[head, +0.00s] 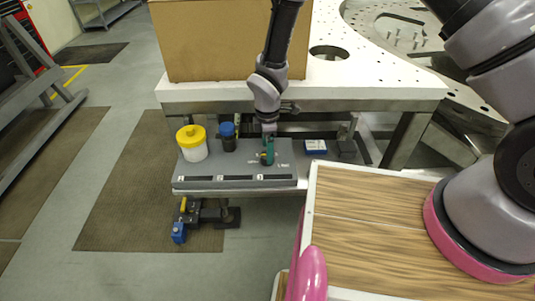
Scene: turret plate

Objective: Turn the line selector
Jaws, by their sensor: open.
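A grey panel (235,172) with a strip of small marked labels along its front edge stands under the white table. On its right part is a small teal-green piece (267,152) with a yellow spot, which looks like the line selector; which way it points is too small to tell. My gripper (268,130) reaches down from above, right over the teal piece, with its jaws open. Its fingertips are small and dark here, and I cannot tell whether they touch the piece or stand around it.
A blue-and-white box (315,146) lies to the right. A cardboard box (215,42) sits on the white table (390,92) above. A valve-like fitting (205,217) is below the panel.

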